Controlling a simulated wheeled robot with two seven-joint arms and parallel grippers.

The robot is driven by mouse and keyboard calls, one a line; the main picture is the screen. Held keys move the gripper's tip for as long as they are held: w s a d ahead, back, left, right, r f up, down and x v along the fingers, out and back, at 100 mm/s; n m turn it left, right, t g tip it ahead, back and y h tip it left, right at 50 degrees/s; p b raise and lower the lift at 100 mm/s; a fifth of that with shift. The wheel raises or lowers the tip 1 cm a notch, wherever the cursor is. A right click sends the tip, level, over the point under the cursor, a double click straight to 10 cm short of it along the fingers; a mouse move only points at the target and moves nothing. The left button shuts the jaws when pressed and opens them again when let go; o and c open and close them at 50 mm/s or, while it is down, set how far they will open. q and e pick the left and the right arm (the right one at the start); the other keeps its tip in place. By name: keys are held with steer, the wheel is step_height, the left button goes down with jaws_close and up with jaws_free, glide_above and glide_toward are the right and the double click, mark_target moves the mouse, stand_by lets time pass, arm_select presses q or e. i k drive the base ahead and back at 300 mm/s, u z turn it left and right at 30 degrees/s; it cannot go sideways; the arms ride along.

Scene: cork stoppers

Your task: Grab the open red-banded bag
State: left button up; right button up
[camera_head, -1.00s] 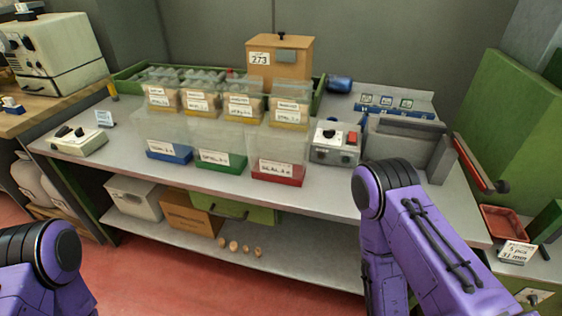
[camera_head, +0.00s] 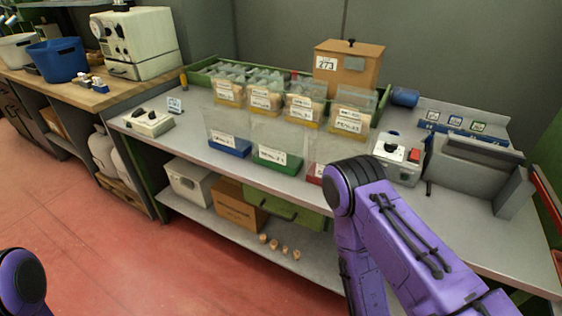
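The red-banded bag (camera_head: 316,172) stands at the front of the grey bench, at the right end of a row of three clear open bags.
Filled yellow-banded bags (camera_head: 299,111) stand behind. A wooden box (camera_head: 347,68) is at the back. A grey device (camera_head: 398,160) and a metal fixture (camera_head: 474,168) are on the right. Several corks (camera_head: 274,244) lie on the lower shelf (camera_head: 222,224). Red floor (camera_head: 120,250) is free at left.

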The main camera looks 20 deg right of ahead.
mark_target(333, 142)
steer(key=u, duration=1)
steer(key=i, duration=0.8)
steer(key=z, duration=3.1)
